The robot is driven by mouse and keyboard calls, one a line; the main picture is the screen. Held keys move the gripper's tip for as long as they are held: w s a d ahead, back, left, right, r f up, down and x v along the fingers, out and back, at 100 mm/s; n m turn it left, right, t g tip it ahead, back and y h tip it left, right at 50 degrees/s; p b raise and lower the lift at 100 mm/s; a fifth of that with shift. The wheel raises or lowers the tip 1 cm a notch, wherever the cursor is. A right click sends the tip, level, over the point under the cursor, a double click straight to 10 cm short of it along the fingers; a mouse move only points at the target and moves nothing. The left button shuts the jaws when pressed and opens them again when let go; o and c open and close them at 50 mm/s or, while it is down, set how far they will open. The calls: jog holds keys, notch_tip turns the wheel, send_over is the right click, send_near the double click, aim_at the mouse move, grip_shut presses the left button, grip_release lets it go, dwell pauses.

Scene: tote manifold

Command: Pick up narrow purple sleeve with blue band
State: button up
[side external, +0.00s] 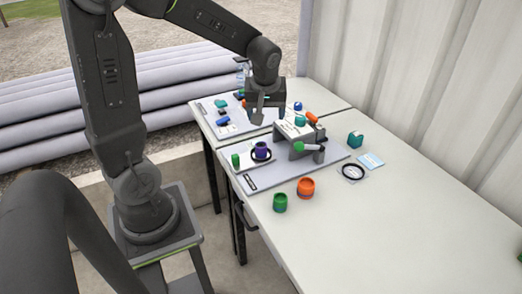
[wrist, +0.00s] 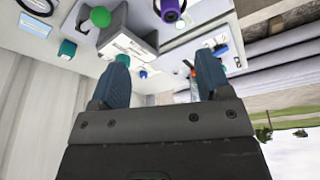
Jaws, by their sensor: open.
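The purple sleeve (side external: 261,153) stands upright on the grey board in the side view, with a black ring around its foot. It shows at the top edge of the wrist view (wrist: 170,12), partly cut off; a blue band is hard to make out at this size. My gripper (side external: 267,117) is above the back part of the board, behind the purple sleeve in the side view and apart from it. In the wrist view its two blue-grey fingers (wrist: 164,66) are spread with nothing between them.
A grey raised block (side external: 300,137) with green, teal and orange parts stands right of the sleeve. A green cylinder (side external: 235,160) is to its left. The table's right side (side external: 420,220) is largely clear.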

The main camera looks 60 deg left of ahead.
aim_at(261, 145)
jog(key=a+f+n, duration=0.1)
jog(key=a+f, duration=0.1)
jog(key=f, duration=0.2)
jog(key=w+a+f+n, duration=0.1)
jog(key=a+f, duration=0.1)
jog(key=f, duration=0.2)
jog(key=w+a+f+n+g, duration=0.1)
jog(key=a+f, duration=0.2)
jog(key=f, duration=0.2)
jog(key=shift+w, duration=0.1)
jog(key=shift+x, duration=2.55)
jog(key=shift+w+d, duration=0.1)
jog(key=shift+w, duration=0.05)
jog(key=shift+c, duration=0.5)
